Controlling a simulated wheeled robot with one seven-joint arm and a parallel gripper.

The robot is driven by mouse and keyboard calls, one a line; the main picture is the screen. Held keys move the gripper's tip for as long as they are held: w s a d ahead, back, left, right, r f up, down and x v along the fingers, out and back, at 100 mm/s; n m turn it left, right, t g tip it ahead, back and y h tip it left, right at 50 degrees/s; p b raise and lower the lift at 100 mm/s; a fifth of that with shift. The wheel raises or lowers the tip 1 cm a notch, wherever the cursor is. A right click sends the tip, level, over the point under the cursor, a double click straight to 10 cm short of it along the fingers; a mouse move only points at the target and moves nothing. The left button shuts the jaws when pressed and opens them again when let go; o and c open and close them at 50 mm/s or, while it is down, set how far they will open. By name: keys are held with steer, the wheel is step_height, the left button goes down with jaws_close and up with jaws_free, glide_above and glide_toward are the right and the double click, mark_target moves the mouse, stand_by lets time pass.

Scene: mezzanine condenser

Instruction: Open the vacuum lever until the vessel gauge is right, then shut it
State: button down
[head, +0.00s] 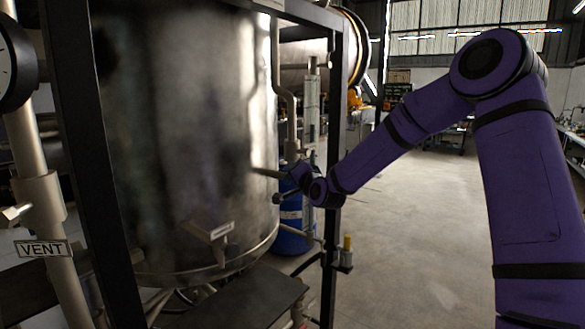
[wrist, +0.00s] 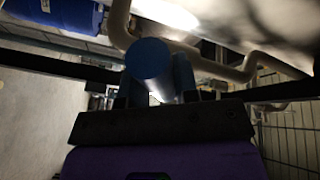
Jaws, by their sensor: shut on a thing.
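My gripper (head: 284,183) reaches past the right side of the big steel vessel (head: 190,120), small and dark in the head view. In the wrist view my gripper (wrist: 156,82) has its dark fingers shut on either side of a blue round-ended grip, which I take to be the vacuum lever (wrist: 149,58). The lever's pivot and angle are hidden. A round dial gauge (head: 12,62) is cut off by the left edge of the head view; its needle and reading cannot be made out. I cannot tell if it is the vessel gauge.
A pipe with a VENT plate (head: 43,248) and a small handle (head: 14,214) stands at left. Dark frame posts (head: 335,130) flank the vessel. A blue drum (head: 291,228) stands behind it. Pipes (wrist: 245,68) run close to my gripper. Open floor (head: 415,230) lies to the right.

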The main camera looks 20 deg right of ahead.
steer(key=shift+w+d+f+n+t, duration=0.3)
steer(key=shift+f+n, duration=0.2)
steer(key=shift+n, duration=0.25)
steer(key=shift+w+d+f+n+t, duration=0.15)
steer(key=shift+d+f+n+t, duration=0.15)
steer(key=shift+f+n, duration=0.35)
steer(key=shift+r, duration=0.1)
steer(key=c, duration=0.9)
jaws_free()
steer(key=v, duration=1)
steer(key=shift+s+d, duration=0.25)
steer(key=shift+s, duration=0.15)
